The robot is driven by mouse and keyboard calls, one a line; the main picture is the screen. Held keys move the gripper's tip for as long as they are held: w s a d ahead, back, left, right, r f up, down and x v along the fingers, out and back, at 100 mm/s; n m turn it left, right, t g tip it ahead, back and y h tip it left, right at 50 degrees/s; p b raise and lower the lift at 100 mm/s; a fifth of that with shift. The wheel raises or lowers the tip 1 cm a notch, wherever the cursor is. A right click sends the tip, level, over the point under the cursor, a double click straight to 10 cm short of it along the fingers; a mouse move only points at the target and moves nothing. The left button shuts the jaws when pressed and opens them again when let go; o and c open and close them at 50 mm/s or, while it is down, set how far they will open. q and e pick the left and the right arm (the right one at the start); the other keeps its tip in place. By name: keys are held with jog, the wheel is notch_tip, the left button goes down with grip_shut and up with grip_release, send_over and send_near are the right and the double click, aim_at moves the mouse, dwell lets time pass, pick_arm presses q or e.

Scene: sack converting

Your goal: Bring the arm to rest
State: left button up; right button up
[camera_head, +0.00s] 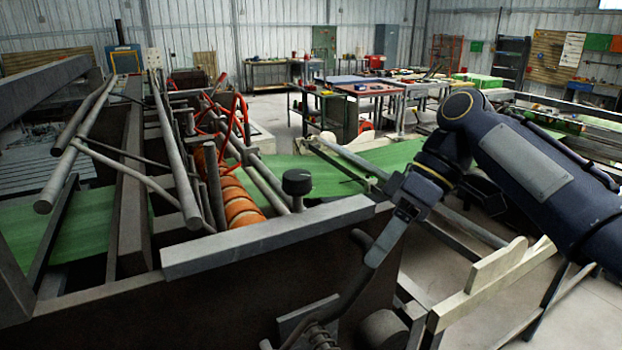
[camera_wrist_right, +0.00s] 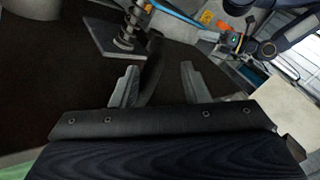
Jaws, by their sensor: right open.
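My right arm comes in from the right in the head view, bent at the elbow, with its right gripper (camera_head: 403,210) low in front of the machine. In the right wrist view the two fingers of that gripper (camera_wrist_right: 158,70) stand wide apart. A dark bent lever (camera_head: 349,291) slopes down from the gripper toward a spring at the machine's front. In the wrist view the lever (camera_wrist_right: 153,62) shows between the fingers, with no finger visibly closed on it. I cannot tell its exact depth between them. My left gripper is in neither view.
The machine's grey top rail (camera_head: 265,238) and black knob (camera_head: 297,182) are left of my arm. Green sheet (camera_head: 325,172) runs behind. Pale wooden boards (camera_head: 495,280) stand below my forearm. Bare floor (camera_head: 535,315) shows at lower right; workbenches stand far back.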

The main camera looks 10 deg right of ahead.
jog(key=s+d+f+m+t+h, duration=0.1)
jog(key=s+f+m+t, duration=0.3)
jog(key=f, duration=0.6)
jog(key=s+d+f+m+t+h, duration=0.2)
jog(key=s+d+f+m+t, duration=0.1)
jog(key=s+f+m, duration=0.5)
notch_tip(320, 180, down, 4)
jog(key=s+t, duration=0.1)
jog(key=s, duration=0.1)
jog(key=shift+s+d+r, duration=0.25)
jog(key=shift+s+d, duration=0.05)
jog(key=shift+s, duration=0.05)
